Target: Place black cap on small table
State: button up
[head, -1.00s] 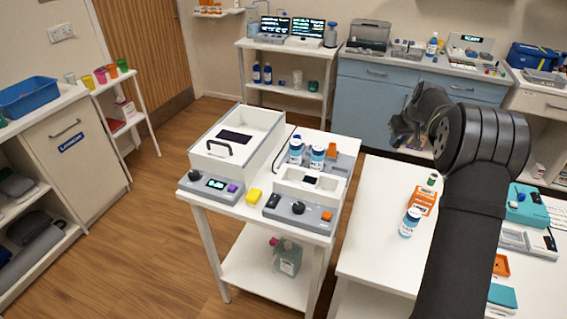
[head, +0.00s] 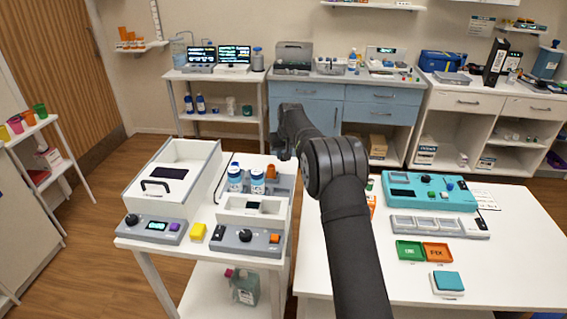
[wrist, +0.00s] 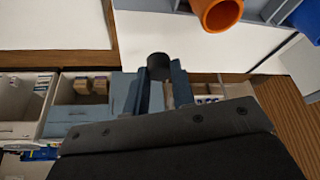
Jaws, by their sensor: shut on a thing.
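The black cap (wrist: 158,61) is a small dark cylinder between my gripper's fingertips in the wrist view. My gripper (wrist: 160,78) is shut on it. In the head view my gripper (head: 284,148) is at the back right of the small white table (head: 205,224), near the gap to the larger table. The cap cannot be made out in that view.
The larger white table (head: 520,260) on the right bears a teal device (head: 429,192), a green tray (head: 409,250) and an orange tray (head: 437,252). My arm hides part of its left side. An orange cylinder (wrist: 217,14) is close in the wrist view.

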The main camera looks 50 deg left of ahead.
jog(key=shift+f, duration=1.95)
jog(key=shift+f, duration=0.15)
jog(key=o, duration=1)
jog(key=shift+c, duration=0.2)
jog(key=v, duration=1.2)
